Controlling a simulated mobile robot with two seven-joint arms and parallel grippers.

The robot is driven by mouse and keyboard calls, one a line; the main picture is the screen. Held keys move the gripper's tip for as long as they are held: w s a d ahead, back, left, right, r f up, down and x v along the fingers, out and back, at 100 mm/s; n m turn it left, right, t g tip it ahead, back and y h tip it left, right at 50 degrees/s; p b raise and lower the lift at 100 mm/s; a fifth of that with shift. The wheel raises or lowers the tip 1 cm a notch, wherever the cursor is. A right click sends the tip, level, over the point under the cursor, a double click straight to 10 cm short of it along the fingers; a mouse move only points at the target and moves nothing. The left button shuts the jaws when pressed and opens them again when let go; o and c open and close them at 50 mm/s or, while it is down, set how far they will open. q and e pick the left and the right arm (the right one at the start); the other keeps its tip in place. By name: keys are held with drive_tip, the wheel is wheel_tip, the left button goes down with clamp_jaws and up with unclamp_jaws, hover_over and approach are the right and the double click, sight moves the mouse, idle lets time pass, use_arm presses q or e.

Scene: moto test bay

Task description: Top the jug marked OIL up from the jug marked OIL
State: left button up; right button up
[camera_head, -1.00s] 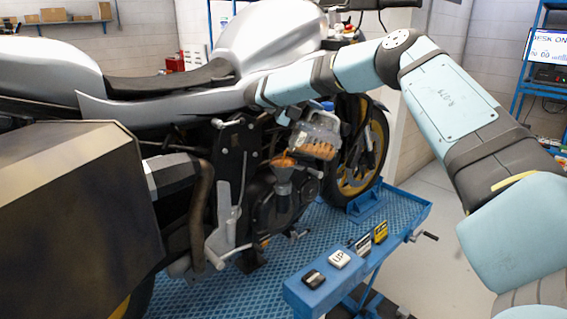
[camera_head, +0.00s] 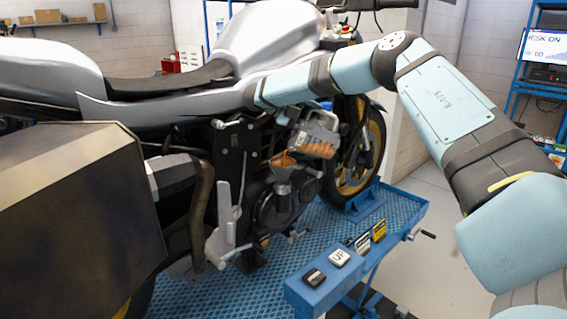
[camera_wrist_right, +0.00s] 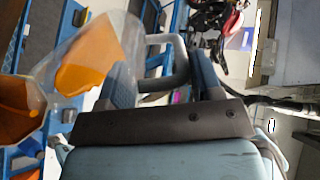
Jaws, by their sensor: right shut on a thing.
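A clear jug (camera_head: 312,139) holding orange liquid is tilted, mouth down to the left, beside the motorcycle's engine. It shows large in the right wrist view (camera_wrist_right: 92,62); I cannot read its marking surely. My right gripper (camera_wrist_right: 168,75) is shut on the jug's handle (camera_wrist_right: 178,62). A funnel (camera_head: 283,176) stands just below the mouth, on the engine side. Orange shows at its top and inside it in the right wrist view (camera_wrist_right: 18,108). I see no second jug. My left gripper is not in view.
The silver motorcycle (camera_head: 262,48) stands on a blue lift platform (camera_head: 235,288). Its dark side case (camera_head: 75,210) fills the left foreground. A blue control box (camera_head: 325,285) with labelled buttons juts out in front. Grey floor is open at right.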

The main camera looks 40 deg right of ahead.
sight(330, 131)
drive_tip(key=shift+w+a+r, duration=0.1)
idle(0.9)
drive_tip(key=shift+s+d+f+t+y, duration=0.35)
drive_tip(key=shift+d+f+t+y, duration=0.05)
drive_tip(key=shift+d+f+y, duration=0.1)
drive_tip(key=shift+s+d+f+t+y, duration=0.3)
drive_tip(key=shift+d+f+t+y, duration=0.1)
drive_tip(key=shift+d+f+y, duration=0.1)
drive_tip(key=shift+s+d+f+t+y, duration=0.25)
drive_tip(key=shift+s+f+t+y, duration=0.3)
drive_tip(key=shift+f+y, duration=0.25)
drive_tip(key=shift+d+f+t+y, duration=0.25)
drive_tip(key=shift+d+t+y, duration=0.05)
drive_tip(key=shift+t, duration=0.05)
drive_tip(key=shift+s+d+f+m+t+y, duration=0.35)
drive_tip(key=shift+s+d+t+y, duration=0.25)
drive_tip(key=shift+y, duration=0.2)
drive_tip(key=shift+s+d+f+y, duration=0.15)
drive_tip(key=shift+d+f+y, duration=0.05)
drive_tip(key=shift+d+y, duration=0.15)
drive_tip(key=shift+a, duration=0.1)
